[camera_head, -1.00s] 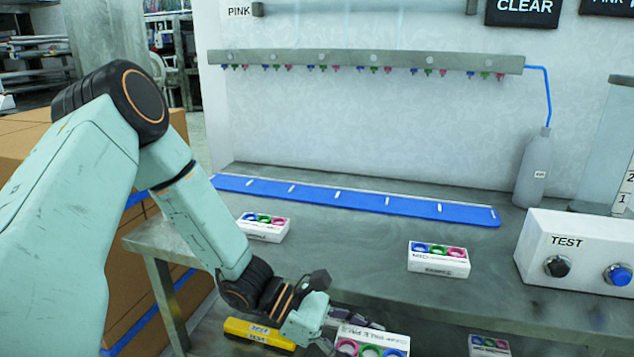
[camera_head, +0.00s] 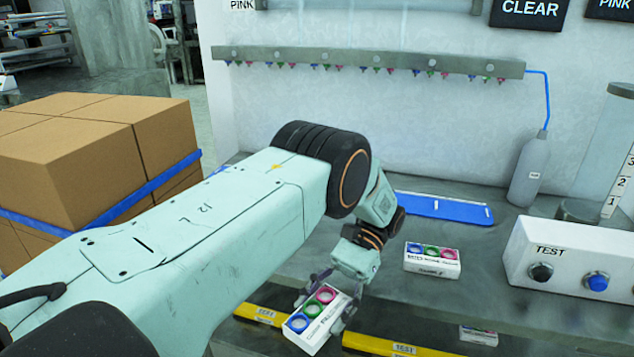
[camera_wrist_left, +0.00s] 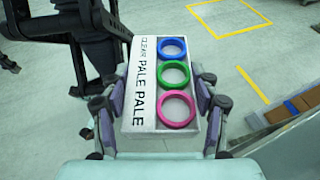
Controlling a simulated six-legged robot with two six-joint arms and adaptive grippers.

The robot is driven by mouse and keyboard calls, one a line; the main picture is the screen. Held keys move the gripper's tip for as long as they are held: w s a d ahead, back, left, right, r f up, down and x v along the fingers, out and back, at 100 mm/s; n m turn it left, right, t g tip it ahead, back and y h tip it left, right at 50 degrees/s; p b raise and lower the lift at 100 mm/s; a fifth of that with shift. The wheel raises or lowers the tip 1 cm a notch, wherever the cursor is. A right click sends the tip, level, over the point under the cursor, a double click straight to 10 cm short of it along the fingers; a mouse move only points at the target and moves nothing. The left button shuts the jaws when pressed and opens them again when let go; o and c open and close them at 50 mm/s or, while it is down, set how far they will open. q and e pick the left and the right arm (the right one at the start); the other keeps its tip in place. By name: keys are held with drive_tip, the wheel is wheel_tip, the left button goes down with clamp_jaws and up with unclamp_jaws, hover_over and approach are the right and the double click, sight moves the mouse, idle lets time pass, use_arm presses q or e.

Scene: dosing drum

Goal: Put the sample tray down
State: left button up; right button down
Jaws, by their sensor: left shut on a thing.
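My left gripper (camera_head: 325,300) is shut on a white sample tray (camera_head: 318,338) with blue, green and pink rings. In the left wrist view the tray (camera_wrist_left: 145,112) sits between the fingers of my left gripper (camera_wrist_left: 158,115), with "CLEAR PALE PALE" lettered along its side. In the head view the held tray is tilted, in front of the bench edge. A second white sample tray (camera_head: 430,268) with rings of the same colours stands on the bench, right of the gripper. My right gripper is not in view.
The grey bench (camera_head: 500,310) has a blue strip (camera_head: 445,207), partly hidden by my arm. A white TEST box (camera_head: 575,262) with knobs and a bottle (camera_head: 528,170) stand at the right. Another tray (camera_head: 478,335) sits lower, beyond a yellow TEST bar (camera_head: 395,346). Boxes (camera_head: 90,150) stand left.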

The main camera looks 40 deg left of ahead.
use_arm(q)
drive_tip(key=w+a+r+m+t+y+p, duration=0.1)
drive_tip(key=w+a+r+m+t+y, duration=0.3)
drive_tip(key=a+r, duration=0.5)
drive_tip(key=w+a+r+m+t+y, duration=0.5)
drive_tip(key=w+a+r+m+y, duration=0.1)
drive_tip(key=a+r+m+y, duration=0.2)
wheel_tip(320, 180, up, 2)
drive_tip(key=shift+w+a+r+m+t+p, duration=0.1)
drive_tip(key=shift+w+a+m+t+p, duration=0.25)
drive_tip(key=shift+a+m, duration=0.35)
